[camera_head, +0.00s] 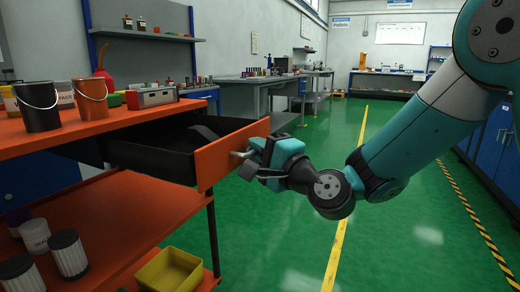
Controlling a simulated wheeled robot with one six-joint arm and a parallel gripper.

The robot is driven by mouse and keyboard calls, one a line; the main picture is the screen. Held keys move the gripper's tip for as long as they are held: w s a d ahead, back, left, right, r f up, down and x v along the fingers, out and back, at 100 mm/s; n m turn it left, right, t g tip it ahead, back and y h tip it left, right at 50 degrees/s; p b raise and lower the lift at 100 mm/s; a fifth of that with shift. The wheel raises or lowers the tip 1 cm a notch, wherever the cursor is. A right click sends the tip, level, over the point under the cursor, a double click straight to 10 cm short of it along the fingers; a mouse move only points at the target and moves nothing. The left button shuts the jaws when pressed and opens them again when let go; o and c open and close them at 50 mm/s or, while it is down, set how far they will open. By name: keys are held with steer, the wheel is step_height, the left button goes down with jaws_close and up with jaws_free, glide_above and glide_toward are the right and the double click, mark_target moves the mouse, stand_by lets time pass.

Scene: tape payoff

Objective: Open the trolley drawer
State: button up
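The trolley drawer (229,153) has an orange front and a dark box, and it stands pulled well out from under the trolley's orange top (70,137). Its inside shows from above, with a dark shape in it. A small grey handle (238,154) is on the drawer front. My gripper (252,158) is at this handle, coming from the right, with its fingers close to it. The fingers partly hide the handle, and I cannot tell whether they are closed on it.
On the trolley top stand a dark bucket (39,107), an orange bucket (91,100) and a grey-and-red box (151,97). Below are a lower shelf (120,215) with white containers and a yellow bin (170,271). Green floor (290,235) is free to the right.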

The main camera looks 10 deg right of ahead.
steer(key=shift+o, duration=0.6)
steer(key=shift+a, duration=0.1)
steer(key=shift+s+f, duration=0.1)
steer(key=b+v, duration=1.4)
steer(key=v, duration=0.3)
steer(key=shift+b, duration=0.4)
steer(key=shift+s, duration=0.15)
